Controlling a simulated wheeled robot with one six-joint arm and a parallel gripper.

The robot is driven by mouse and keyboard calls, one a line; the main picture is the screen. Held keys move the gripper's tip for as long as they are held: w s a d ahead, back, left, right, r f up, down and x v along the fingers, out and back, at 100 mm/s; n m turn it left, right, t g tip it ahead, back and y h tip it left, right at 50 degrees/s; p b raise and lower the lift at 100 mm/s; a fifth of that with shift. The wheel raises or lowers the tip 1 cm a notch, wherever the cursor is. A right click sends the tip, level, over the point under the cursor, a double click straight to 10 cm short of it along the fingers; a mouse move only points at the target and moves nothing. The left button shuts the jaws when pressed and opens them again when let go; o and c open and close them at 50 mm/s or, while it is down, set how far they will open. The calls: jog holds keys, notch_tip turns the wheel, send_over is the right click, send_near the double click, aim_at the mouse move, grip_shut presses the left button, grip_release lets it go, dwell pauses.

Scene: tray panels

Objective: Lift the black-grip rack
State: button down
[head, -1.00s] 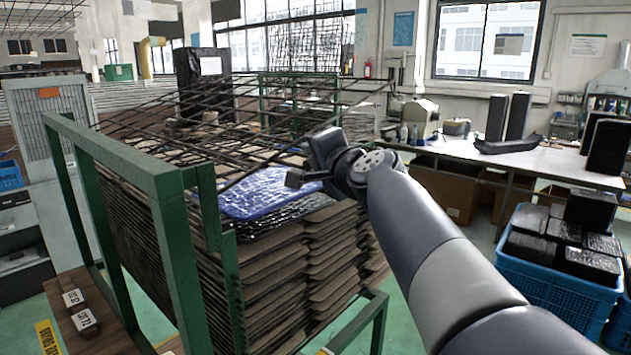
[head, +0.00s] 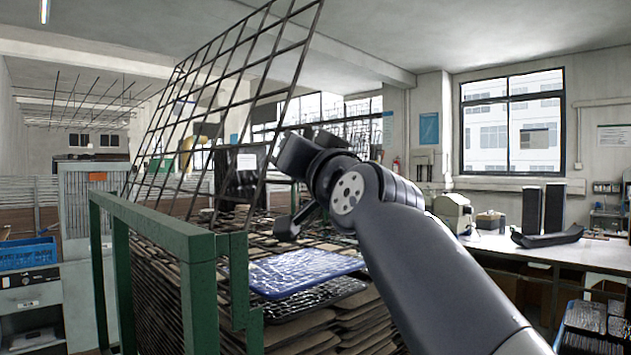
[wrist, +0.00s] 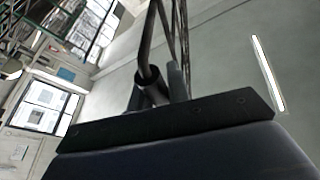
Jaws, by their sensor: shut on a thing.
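The rack (head: 215,110) is a dark wire grid. It stands steeply tilted above the green frame, its lower end at the frame and its upper end near the top of the head view. My gripper (head: 292,158) is at the rack's right side rod. In the wrist view a black cylindrical grip (wrist: 150,92) on a dark rod sits at my gripper, which is shut on it. My gripper's fingers are partly hidden by its own body in the head view.
A green metal frame (head: 170,232) stands in front of the rack. Stacked brown trays, with a blue tray (head: 300,270) on top, lie below my gripper. A workbench (head: 535,253) is at right.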

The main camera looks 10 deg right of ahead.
jog(key=shift+s+a+r+n+y+b, duration=0.25)
jog(key=shift+s+a+n, duration=0.15)
jog(key=shift+a+n, duration=0.15)
jog(key=shift+s+a+r+n+y+b, duration=0.15)
jog(key=shift+s+a+n+y, duration=0.2)
jog(key=shift+a+n, duration=0.2)
jog(key=shift+s+a+r+n+y+b, duration=0.2)
jog(key=shift+s+a+n, duration=0.2)
jog(key=shift+a+n, duration=0.15)
jog(key=c, duration=1.3)
grip_release()
jog(key=shift+d, duration=0.1)
jog(key=shift+c, duration=0.2)
jog(key=b+v, duration=0.3)
jog(key=v, duration=0.7)
jog(key=shift+s+f+b, duration=0.25)
jog(key=shift+s+b, duration=0.05)
jog(key=shift+b, duration=0.1)
